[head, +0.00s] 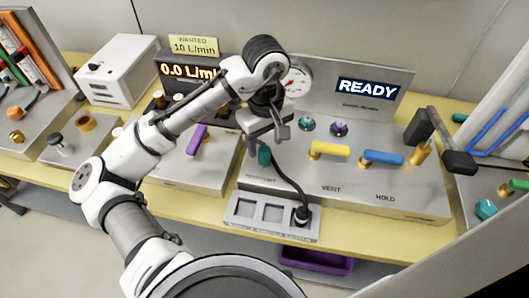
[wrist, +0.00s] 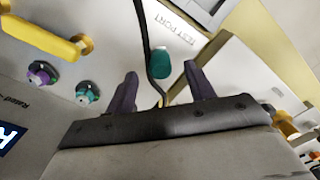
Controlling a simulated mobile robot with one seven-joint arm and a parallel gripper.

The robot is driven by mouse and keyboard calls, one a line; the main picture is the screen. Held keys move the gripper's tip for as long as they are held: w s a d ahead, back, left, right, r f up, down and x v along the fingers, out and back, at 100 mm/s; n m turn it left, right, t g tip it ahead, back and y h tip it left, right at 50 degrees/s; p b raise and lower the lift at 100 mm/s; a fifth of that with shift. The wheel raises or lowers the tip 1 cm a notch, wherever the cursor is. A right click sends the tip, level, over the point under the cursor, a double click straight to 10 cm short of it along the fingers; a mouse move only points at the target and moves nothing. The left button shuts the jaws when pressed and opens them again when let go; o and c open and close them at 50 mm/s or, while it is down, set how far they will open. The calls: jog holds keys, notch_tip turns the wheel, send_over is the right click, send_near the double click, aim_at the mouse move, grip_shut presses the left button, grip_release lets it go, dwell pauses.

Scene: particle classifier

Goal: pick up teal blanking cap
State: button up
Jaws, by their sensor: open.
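The teal blanking cap (head: 264,155) is a small rounded plug on the left part of the sloped grey panel, by the test port label. In the wrist view the cap (wrist: 162,70) shows between my finger lines, just beyond the tips, with a gap on each side. My gripper (head: 266,140) is open and points down over the cap. In the wrist view my gripper (wrist: 163,80) shows both dark fingers apart with nothing held. I cannot tell the exact height of the fingertips above the cap.
A black cable (head: 293,188) runs close beside the cap to a plug in a grey tray (head: 234,210). Yellow (head: 330,150) and blue (head: 383,157) handles, teal (head: 306,123) and purple (head: 339,128) fittings stand to the right. A purple handle (head: 196,138) is to the left.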

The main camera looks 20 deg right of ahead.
aim_at(264, 148)
jog(key=shift+w+f, duration=0.15)
jog(key=shift+f, duration=0.75)
jog(key=shift+w+f, duration=0.1)
jog(key=shift+f, duration=0.75)
jog(key=c, duration=0.9)
jog(key=shift+c, duration=0.2)
jog(key=shift+r, duration=0.15)
notch_tip(264, 148, up, 20)
